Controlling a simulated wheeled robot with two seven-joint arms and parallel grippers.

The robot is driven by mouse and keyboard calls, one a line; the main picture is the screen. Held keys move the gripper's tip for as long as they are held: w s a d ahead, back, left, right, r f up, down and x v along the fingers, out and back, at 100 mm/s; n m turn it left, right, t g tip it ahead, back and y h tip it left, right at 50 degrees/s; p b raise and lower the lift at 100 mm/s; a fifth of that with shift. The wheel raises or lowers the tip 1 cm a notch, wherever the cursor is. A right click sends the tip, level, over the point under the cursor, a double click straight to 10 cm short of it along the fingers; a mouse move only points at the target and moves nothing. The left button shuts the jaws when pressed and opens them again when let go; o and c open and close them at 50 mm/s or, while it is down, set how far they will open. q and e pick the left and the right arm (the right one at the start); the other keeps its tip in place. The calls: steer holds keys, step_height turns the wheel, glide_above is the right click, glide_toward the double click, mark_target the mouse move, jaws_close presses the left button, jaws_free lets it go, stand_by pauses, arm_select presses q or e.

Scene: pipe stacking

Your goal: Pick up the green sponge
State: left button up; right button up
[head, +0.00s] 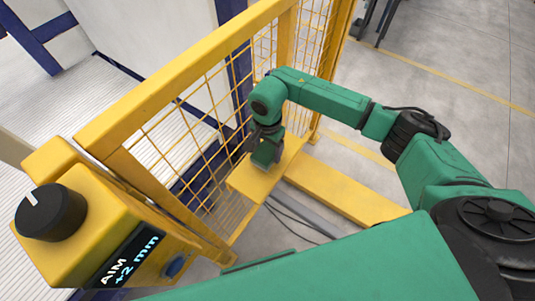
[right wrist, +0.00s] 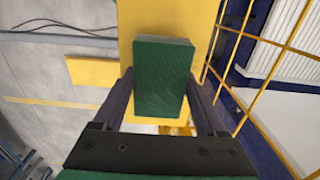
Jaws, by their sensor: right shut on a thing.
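The green sponge (right wrist: 162,80) is a dark green block with a lighter grey edge, seen between the two fingers of my right gripper (right wrist: 165,90) in the right wrist view. The right gripper is shut on it. In the head view the sponge (head: 265,153) shows at the tip of my right gripper (head: 262,142), over a small yellow shelf (head: 254,186) beside the fence. I cannot tell whether the sponge still touches the shelf. My left gripper is not in view.
A yellow mesh fence (head: 180,125) runs close beside the right gripper. A yellow control box (head: 110,225) with a black knob (head: 50,212) and a display reading "AIM +2 mm" stands at the front left. A yellow beam (head: 345,193) lies right of the shelf. Open floor lies beyond.

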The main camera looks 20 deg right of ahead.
step_height(320, 180, up, 18)
steer(key=b, duration=0.4)
steer(key=o, duration=0.7)
steer(key=shift+f, duration=0.1)
steer(key=shift+c, duration=0.2)
steer(key=c, duration=0.5)
steer(key=shift+f, duration=0.1)
steer(key=n, duration=0.4)
glide_toward(267, 150)
steer(key=d, duration=0.1)
steer(key=s+d+f, duration=0.1)
steer(key=shift+d+f, duration=0.15)
steer(key=shift+d, duration=0.2)
steer(key=s+d+f+n, duration=0.1)
steer(key=f+n, duration=0.1)
steer(key=f, duration=0.1)
steer(key=s+d+f+n, duration=0.1)
steer(key=s+f+n, duration=0.1)
steer(key=f, duration=0.1)
steer(key=s+d+f+n, duration=0.1)
steer(key=s+f+n, duration=0.1)
steer(key=f, duration=0.1)
steer(key=shift+d+f, duration=0.15)
steer(key=shift+f, duration=0.25)
